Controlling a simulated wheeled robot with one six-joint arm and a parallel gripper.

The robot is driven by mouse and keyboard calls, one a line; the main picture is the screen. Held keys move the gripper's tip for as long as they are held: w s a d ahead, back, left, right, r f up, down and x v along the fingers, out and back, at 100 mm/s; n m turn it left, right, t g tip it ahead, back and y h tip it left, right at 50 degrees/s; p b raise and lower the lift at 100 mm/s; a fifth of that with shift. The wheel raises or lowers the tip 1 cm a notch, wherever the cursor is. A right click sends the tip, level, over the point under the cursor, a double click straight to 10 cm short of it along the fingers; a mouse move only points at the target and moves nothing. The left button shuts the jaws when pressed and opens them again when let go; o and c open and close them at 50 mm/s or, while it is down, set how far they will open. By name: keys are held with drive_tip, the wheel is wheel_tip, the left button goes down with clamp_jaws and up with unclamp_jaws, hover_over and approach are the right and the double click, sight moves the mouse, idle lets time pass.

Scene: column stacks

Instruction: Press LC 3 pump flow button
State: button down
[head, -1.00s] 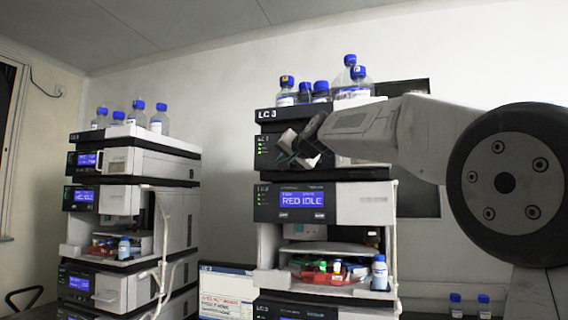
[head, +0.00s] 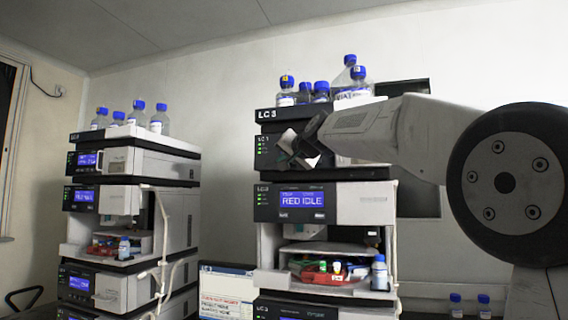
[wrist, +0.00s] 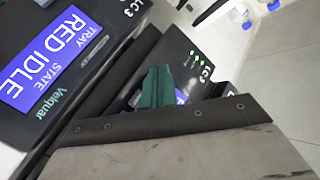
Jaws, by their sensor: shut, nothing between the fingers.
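The LC 3 stack (head: 284,114) stands in the middle of the head view, a column of dark-fronted modules. My gripper (head: 292,160) is in front of its second module from the top, whose front (head: 263,152) has small green lights. The gripper hides most of that front. In the wrist view my gripper (wrist: 155,88) shows green fingertips, shut and empty, over the module panel (wrist: 190,62) with green lights and a sliver of blue screen. The pump flow button cannot be made out. Whether the tips touch the panel I cannot tell.
Below the gripper is a module with a blue "RED IDLE" screen (head: 302,199), also in the wrist view (wrist: 45,45). Blue-capped bottles (head: 321,91) stand on top of the stack. An open tray bay (head: 330,268) holds coloured items. Another stack (head: 130,165) stands at left.

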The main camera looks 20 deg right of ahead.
drive_tip(key=shift+w, duration=0.1)
drive_tip(key=shift+w+d, duration=0.25)
drive_tip(key=shift+w+d, duration=0.2)
drive_tip(key=shift+w, duration=0.1)
idle(0.8)
drive_tip(key=shift+s, duration=0.15)
drive_tip(key=shift+s+a, duration=0.45)
drive_tip(key=shift+s, duration=0.1)
drive_tip(key=s+a, duration=0.1)
drive_tip(key=s, duration=0.1)
drive_tip(key=s+a, duration=0.2)
idle(0.6)
idle(0.7)
